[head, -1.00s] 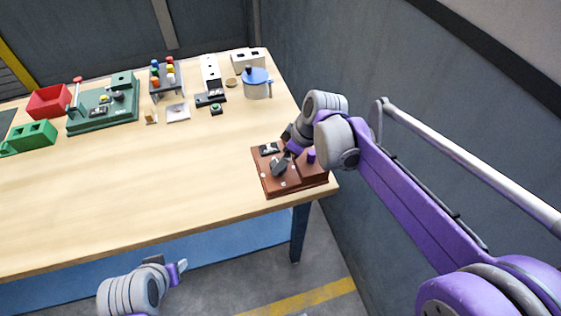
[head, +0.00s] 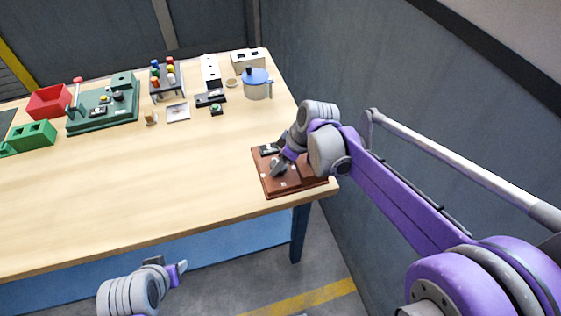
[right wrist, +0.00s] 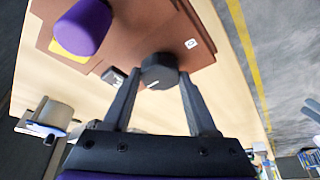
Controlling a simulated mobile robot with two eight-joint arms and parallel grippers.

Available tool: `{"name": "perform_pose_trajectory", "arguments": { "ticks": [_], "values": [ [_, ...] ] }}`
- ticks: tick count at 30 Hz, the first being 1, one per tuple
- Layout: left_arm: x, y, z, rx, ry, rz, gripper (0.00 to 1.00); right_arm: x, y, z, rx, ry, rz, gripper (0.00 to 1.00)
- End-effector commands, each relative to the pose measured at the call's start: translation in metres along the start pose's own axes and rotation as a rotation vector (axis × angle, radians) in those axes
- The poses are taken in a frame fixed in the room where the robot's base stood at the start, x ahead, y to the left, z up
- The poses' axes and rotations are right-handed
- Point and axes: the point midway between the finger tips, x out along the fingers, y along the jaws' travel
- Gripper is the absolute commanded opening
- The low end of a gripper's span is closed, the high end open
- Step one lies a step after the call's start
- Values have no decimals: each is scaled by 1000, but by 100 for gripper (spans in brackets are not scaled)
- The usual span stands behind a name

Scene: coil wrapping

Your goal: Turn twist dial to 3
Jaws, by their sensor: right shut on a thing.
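The dial is a dark round knob (right wrist: 160,72) with a white pointer mark, on a reddish-brown board (right wrist: 135,38). In the right wrist view my right gripper (right wrist: 160,85) has its two fingers on either side of the dial and is shut on it. White labels sit around it; one (right wrist: 191,44) is on the right, and its digit is too small to read. In the head view the board (head: 270,188) lies at the table's right front corner, and my right gripper (head: 278,169) hides the dial. My left gripper (head: 181,267) is low, off the table's front edge, empty.
A purple knob (right wrist: 82,27) on a yellow base stands on the board beside the dial. A blue-lidded pot (head: 257,88), green board (head: 103,115) and red bin (head: 48,102) stand farther back. The table's middle is clear. A wall is close on the right.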

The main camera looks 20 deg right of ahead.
Motion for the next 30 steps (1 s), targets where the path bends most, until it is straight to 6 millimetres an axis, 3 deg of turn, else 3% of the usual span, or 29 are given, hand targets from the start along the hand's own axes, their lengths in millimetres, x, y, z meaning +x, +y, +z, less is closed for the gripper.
{"name": "perform_pose_trajectory", "arguments": {
  "ticks": [14,30],
  "values": [
    [0,0,0,0,0,0,50,0,-1,0,81,0,35,3],
    [2,0,2,0,-2,0,50,1,-4,-1,507,0,213,3]
  ]
}}
